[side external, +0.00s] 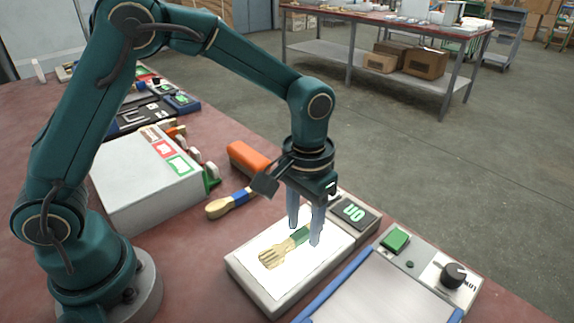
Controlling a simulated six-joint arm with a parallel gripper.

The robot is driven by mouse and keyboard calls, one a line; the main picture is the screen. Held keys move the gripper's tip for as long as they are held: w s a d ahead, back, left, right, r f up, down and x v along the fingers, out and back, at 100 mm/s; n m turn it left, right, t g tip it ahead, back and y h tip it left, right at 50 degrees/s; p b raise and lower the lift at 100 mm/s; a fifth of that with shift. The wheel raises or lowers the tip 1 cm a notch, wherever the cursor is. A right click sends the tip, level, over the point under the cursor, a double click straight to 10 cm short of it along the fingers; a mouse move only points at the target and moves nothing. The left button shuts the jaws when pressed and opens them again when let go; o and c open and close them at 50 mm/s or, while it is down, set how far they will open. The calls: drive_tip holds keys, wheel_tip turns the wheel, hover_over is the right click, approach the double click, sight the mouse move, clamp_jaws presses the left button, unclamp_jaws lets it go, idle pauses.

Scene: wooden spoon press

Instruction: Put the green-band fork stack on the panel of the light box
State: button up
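The green-band fork stack (272,257), pale wood with a green band, lies flat over the lit white panel of the light box (245,273). Its tines point to the lower left. My gripper (304,237) points down over the panel, its two grey fingers apart, one on each side of the green-band part of the handle. The right finger hides part of the handle end. I cannot tell whether the fingers touch the stack or stand clear of it. The light box has a dark display (354,212) with green characters at its right end.
A white box with coloured labels (147,190) stands left. A blue-edged tray (372,292) and a control box with a green button (396,239) and black knob (454,274) stand right.

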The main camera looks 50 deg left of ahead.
sight(304, 229)
wheel_tip(304, 229, up, 11)
drive_tip(key=s+a+t, duration=0.5)
drive_tip(key=s+a, duration=0.3)
drive_tip(key=s, duration=0.5)
drive_tip(key=shift+a+r+t, duration=0.2)
drive_tip(key=shift+a+t, duration=0.05)
drive_tip(key=shift+t, duration=0.05)
